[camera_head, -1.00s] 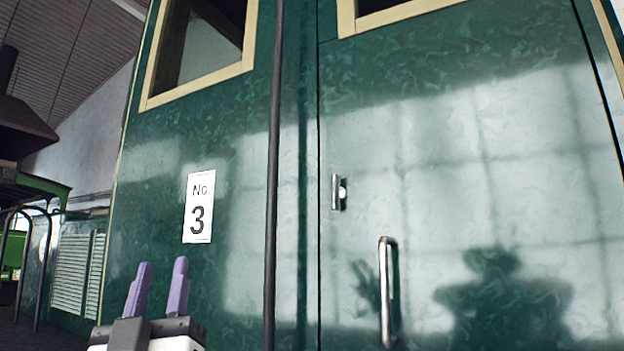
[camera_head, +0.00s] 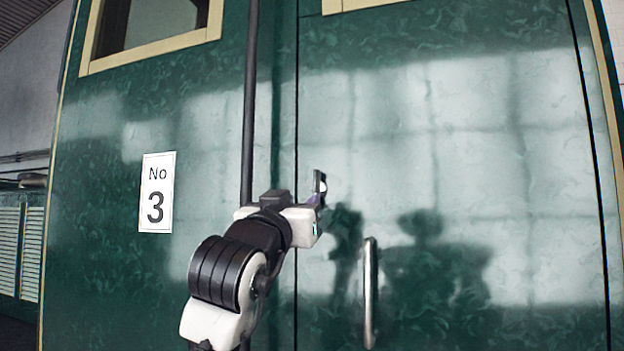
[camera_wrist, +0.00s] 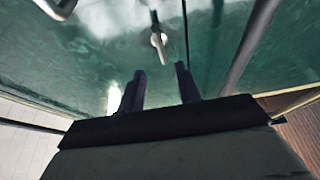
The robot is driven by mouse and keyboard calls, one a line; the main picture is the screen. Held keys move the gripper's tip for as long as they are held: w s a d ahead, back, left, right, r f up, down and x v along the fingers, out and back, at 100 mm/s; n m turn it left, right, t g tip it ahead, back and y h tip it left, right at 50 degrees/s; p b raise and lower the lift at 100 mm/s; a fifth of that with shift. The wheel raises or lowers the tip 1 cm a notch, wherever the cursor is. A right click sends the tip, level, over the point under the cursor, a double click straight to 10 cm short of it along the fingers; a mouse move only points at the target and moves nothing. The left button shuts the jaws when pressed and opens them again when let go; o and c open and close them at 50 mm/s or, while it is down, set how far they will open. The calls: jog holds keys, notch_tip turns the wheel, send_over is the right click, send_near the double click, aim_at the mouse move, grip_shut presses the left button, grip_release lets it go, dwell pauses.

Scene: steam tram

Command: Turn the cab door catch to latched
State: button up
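The cab door catch (camera_head: 319,181) is a small metal lever on the green cab door (camera_head: 450,140), near the door's left edge. Its lower part is hidden behind my gripper (camera_head: 314,199) in the head view. In the wrist view the catch (camera_wrist: 158,42) shows as a bright lever on a round boss, just beyond the fingertips and roughly in line with the gap between them. My gripper's two purple fingers (camera_wrist: 160,72) are apart, with nothing held between them. I cannot tell whether a finger touches the lever.
A vertical metal door handle (camera_head: 370,290) stands out below and right of the catch. A dark vertical grab rail (camera_head: 250,100) runs to the left of the door seam, close to my arm. A white "No 3" plate (camera_head: 157,192) is on the panel further left.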

aim_at(315, 187)
jog(key=p+x, duration=0.3)
jog(key=x, duration=0.5)
jog(key=shift+w+r+p, duration=0.2)
jog(key=shift+w+p, duration=0.1)
jog(key=shift+w, duration=0.05)
grip_shut()
